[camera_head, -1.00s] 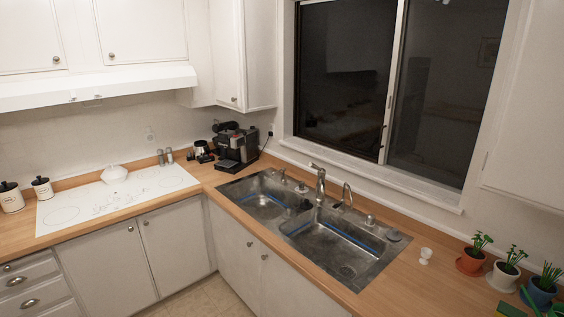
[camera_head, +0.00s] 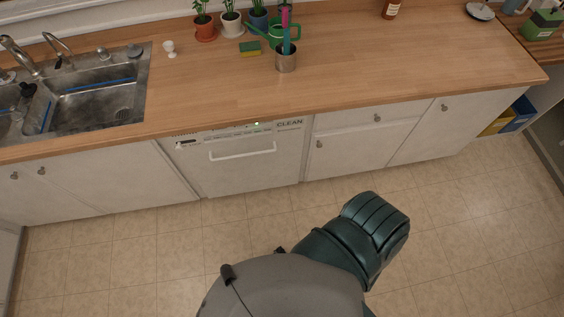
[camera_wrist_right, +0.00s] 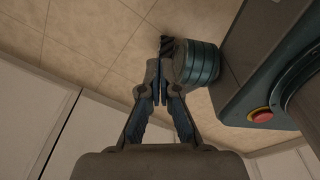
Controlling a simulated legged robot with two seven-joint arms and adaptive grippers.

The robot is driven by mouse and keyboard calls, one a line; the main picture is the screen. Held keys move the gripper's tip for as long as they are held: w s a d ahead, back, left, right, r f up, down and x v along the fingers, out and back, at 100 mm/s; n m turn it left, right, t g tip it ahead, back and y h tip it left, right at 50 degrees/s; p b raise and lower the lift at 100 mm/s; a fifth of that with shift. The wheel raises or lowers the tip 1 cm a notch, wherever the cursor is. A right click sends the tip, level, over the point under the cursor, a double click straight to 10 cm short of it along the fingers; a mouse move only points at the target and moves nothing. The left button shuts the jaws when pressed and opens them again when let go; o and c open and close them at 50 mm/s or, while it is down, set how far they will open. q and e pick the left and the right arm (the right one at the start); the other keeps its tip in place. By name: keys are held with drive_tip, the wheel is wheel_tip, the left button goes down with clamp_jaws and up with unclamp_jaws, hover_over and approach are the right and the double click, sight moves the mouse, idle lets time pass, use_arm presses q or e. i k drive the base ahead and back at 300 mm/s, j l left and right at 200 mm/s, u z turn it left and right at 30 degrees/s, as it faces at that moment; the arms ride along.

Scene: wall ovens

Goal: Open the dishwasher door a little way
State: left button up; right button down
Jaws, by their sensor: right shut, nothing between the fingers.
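The white dishwasher (camera_head: 235,178) is set under the wooden counter in the head view. Its door looks closed, flush with the cabinets beside it. A white bar handle (camera_head: 243,152) runs across its upper part, below a control strip with a small green light and the word CLEAN. My right gripper (camera_wrist_right: 158,68) shows in the right wrist view with its fingers together and nothing between them. It is over tiled floor in that view, apart from any handle. Neither gripper shows in the head view; my left gripper is out of sight.
A double sink (camera_head: 90,95) is set in the counter at left. A metal cup (camera_head: 286,61), potted plants (camera_head: 205,27) and a sponge (camera_head: 250,48) stand on the counter. White cabinets (camera_head: 350,147) flank the dishwasher. The tiled floor (camera_head: 130,255) before it is clear.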

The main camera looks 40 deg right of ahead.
sight(247, 163)
drive_tip(key=z, duration=0.9)
